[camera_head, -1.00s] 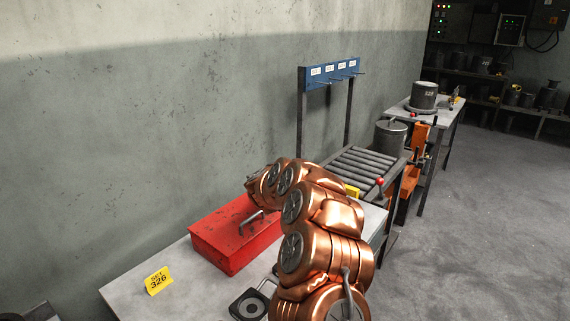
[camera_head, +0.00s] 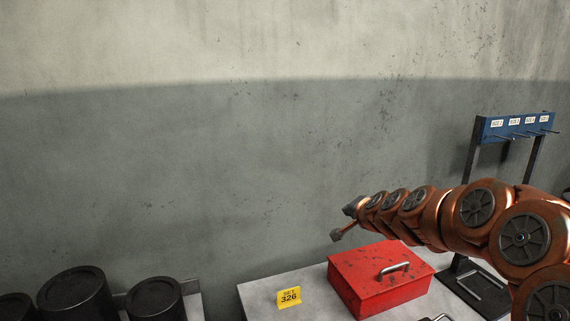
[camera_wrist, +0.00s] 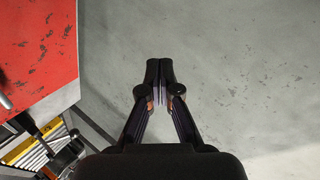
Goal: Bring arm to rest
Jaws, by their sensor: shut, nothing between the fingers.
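My copper-coloured arm reaches in from the right of the head view, stretched to the left above a red toolbox. My gripper (camera_head: 343,222) is at its left end, in front of the grey wall and above the toolbox's left side. In the wrist view my gripper (camera_wrist: 160,82) shows two black fingers meeting at their tips, with nothing between them. It is clear of the toolbox and of the table.
The red toolbox (camera_head: 372,288) with a metal handle stands on a grey table (camera_head: 257,293) beside a yellow "SET 326" sign (camera_head: 289,298). A blue hook rack (camera_head: 515,126) stands at the right. Several dark cylinders (camera_head: 75,297) are at the lower left. The wall is close behind.

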